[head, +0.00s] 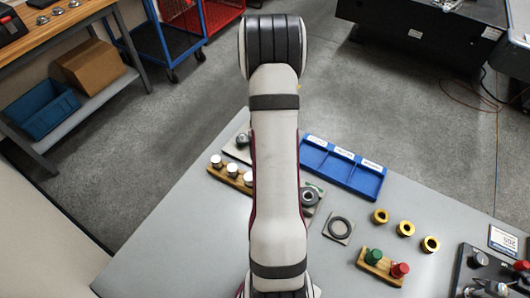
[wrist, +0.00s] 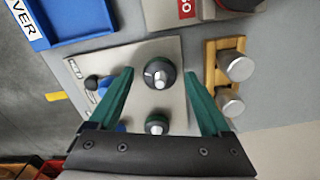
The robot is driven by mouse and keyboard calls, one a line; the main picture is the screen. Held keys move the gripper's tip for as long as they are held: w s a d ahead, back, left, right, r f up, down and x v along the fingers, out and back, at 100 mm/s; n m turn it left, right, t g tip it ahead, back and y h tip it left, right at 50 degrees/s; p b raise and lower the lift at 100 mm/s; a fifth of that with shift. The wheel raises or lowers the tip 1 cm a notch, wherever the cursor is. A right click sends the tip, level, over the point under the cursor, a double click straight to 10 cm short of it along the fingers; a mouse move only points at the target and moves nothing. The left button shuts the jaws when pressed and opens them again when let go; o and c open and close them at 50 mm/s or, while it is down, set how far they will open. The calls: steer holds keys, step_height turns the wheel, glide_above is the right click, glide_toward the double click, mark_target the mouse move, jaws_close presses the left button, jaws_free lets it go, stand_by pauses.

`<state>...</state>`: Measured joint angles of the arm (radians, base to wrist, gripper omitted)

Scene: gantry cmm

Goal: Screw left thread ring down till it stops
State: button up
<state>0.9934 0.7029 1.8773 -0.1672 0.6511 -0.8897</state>
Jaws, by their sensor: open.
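In the wrist view, my gripper (wrist: 159,72) is open, with its two green fingers spread on either side of a dark round ring (wrist: 150,78) that has a bright metal centre. I cannot tell whether the fingertips are down at its height; neither seems to touch it. A second, similar dark ring (wrist: 150,126) is on the same grey plate (wrist: 178,104), nearer the gripper body. I cannot tell which one is the left thread ring. In the head view, my arm hides my gripper; part of a plate with a dark fitting (head: 243,140) shows left of the arm.
A wooden block with metal cylinders (wrist: 234,66) stands close to the right finger. A blue tray (head: 344,168) lies right of my arm.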

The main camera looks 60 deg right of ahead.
steer(key=shift+f, duration=0.2)
jaws_close()
stand_by(0.3)
